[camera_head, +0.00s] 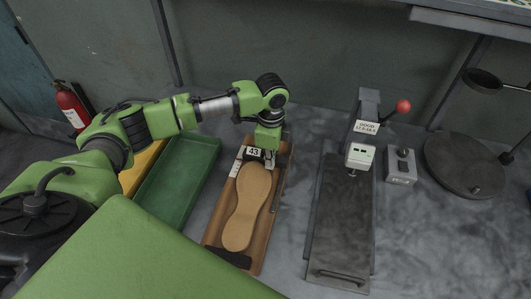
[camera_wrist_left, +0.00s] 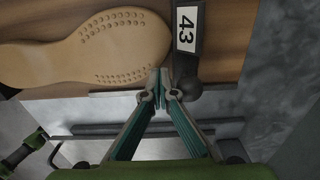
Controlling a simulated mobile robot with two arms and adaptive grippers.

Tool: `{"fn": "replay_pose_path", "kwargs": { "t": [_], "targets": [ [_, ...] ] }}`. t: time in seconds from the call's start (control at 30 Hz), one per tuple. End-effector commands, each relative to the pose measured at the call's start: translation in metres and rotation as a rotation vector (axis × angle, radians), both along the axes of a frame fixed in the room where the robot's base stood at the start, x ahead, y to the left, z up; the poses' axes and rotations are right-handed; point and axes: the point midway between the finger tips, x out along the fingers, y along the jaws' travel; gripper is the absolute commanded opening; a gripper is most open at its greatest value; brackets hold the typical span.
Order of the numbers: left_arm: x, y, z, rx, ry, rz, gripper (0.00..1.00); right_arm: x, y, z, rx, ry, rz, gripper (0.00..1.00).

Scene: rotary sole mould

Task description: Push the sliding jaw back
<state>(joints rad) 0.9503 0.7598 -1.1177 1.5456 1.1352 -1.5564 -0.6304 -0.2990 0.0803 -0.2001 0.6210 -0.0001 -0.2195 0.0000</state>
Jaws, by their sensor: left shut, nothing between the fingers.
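The tan shoe sole (camera_head: 246,205) lies on a long wooden board (camera_head: 277,190). It also shows in the left wrist view (camera_wrist_left: 95,50). A block with a "43" label (camera_head: 253,152) sits at the sole's far end. In the wrist view the label (camera_wrist_left: 186,27) stands beside a dark rounded part (camera_wrist_left: 212,65), which seems to belong to the jaw. My left gripper (camera_head: 270,160) is shut and empty at this end, its tips (camera_wrist_left: 164,76) close to the sole's edge and the dark part. Whether they touch is unclear. A dark block (camera_head: 232,258) crosses the board's near end.
A green tray (camera_head: 178,180) and a yellow tray (camera_head: 142,168) lie left of the board. To the right stand a dark press with a red-knobbed lever (camera_head: 403,106), a grey switch box (camera_head: 401,167) and a round dark turntable (camera_head: 466,165). Grey bench top is free between board and press.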

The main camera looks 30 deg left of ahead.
Motion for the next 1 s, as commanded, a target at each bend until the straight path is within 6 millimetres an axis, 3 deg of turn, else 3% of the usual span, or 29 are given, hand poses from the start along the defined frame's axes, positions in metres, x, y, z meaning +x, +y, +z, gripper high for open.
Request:
{"fn": "replay_pose_path", "kwargs": {
  "t": [1.0],
  "targets": [
    [0.054,0.014,0.0,0.0,-0.005,0.002,0.0,-0.002,0.0,-0.016,-0.001,0.003,0.0,0.4]
  ]
}}
